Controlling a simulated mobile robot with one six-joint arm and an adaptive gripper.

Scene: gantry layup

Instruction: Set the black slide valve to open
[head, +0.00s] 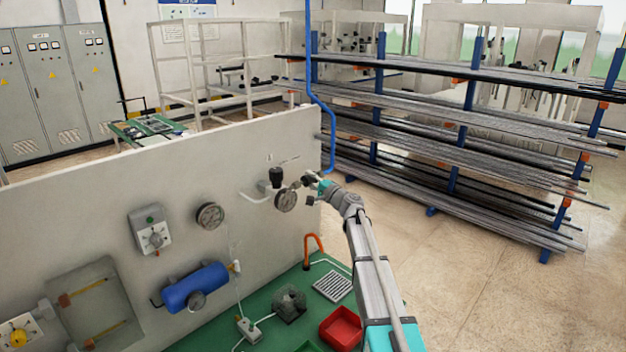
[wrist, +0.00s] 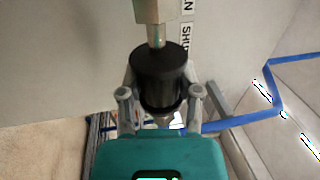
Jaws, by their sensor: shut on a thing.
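The black slide valve (head: 277,174) sits on a pale pipe on the grey wall panel, in the middle of the head view. In the wrist view its black sleeve (wrist: 158,72) is large and close, on a metal stem that runs to a pale brass-coloured fitting. My gripper (head: 300,184) reaches it from the right. In the wrist view my gripper (wrist: 160,98) has one finger on each side of the sleeve's lower part and is shut on it. A wall label (wrist: 187,30) beside the stem shows "N" and "SHU"; the rest is cut off or hidden.
A round gauge (head: 286,201) is just below the valve, and another gauge (head: 209,216) is farther left. A blue pipe (head: 331,130) runs down at the panel's right edge. A red bin (head: 341,328) stands on the green surface below. Open floor lies to the right.

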